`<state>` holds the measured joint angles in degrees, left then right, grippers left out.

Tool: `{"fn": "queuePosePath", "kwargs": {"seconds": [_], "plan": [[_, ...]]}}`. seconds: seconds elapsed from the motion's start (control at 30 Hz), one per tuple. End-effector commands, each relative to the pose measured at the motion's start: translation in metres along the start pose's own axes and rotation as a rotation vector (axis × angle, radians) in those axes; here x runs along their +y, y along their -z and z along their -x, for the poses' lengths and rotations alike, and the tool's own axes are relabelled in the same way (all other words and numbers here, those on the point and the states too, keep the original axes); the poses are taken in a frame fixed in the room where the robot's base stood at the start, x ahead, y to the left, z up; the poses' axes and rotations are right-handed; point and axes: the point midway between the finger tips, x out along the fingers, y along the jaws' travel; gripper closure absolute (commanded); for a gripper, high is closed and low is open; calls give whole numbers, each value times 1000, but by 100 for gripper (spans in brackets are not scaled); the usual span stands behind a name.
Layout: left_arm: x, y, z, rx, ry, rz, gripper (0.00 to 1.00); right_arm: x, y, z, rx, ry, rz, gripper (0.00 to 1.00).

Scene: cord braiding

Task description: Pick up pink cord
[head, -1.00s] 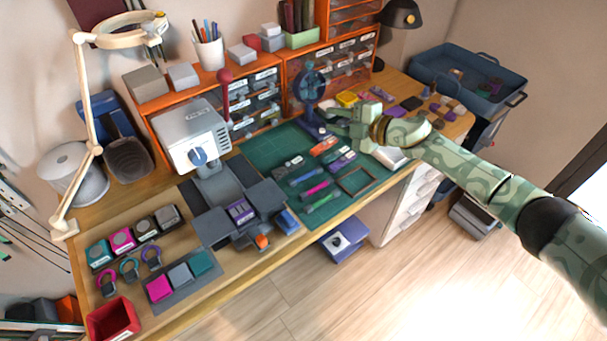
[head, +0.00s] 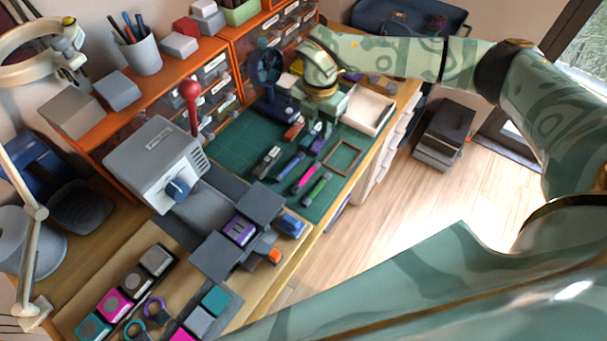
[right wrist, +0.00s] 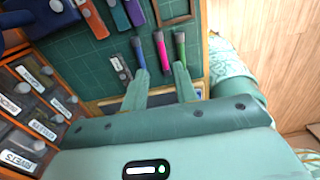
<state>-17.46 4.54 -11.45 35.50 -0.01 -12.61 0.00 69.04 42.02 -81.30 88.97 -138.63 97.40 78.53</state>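The pink cord (head: 306,177) lies on the green cutting mat (head: 233,141) between a blue cord (head: 290,166) and a green cord (head: 317,190). My right gripper (head: 316,136) is above the mat, pointing down, a little behind the cords. In the right wrist view the right gripper (right wrist: 162,69) is open and empty. The pink cord (right wrist: 160,49) shows just past its fingertips, lined up with the gap between them. The fingers do not appear to touch it. My left gripper is not in view.
A brown frame (head: 343,158) and a white tray (head: 368,110) lie right of the gripper. A dark blue wheel stand (head: 267,75) is left of it. Drawers (head: 218,100) line the back. A grey machine (head: 157,165) stands to the left.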

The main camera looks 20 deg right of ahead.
Motion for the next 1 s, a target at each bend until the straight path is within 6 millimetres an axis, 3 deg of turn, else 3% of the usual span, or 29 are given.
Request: {"fn": "queuePosePath", "kwargs": {"seconds": [0.2,0.33,0.67,0.9,1.0], "plan": [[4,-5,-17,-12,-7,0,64,0,2,-59,5,5,1,71],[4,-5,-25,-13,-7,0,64,0,1,-86,4,3,1,71],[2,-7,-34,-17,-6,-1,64,0,1,-113,3,0,3,71],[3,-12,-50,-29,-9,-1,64,-1,1,-153,4,2,4,71],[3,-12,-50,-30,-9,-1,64,-1,1,-155,3,-1,5,71]]}}
